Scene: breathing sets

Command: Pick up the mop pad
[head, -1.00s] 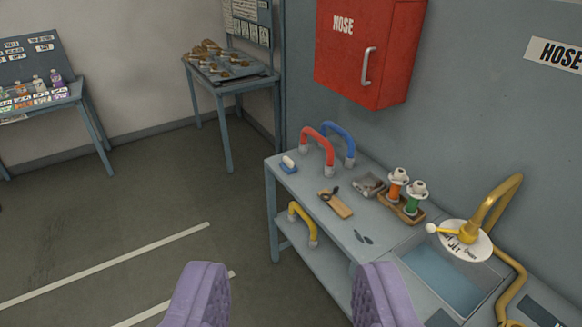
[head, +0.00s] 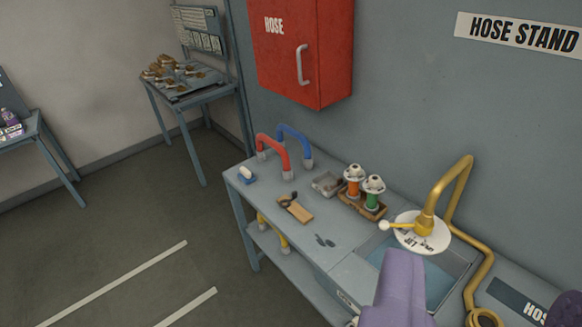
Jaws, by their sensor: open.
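I cannot make out a mop pad for certain in this view. My gripper (head: 484,290) is open and empty at the lower right, in front of the sink. Its left purple finger covers part of the basin, and its right finger shows only in part at the right edge.
A red hose cabinet (head: 300,50) hangs above. Floor at left is open.

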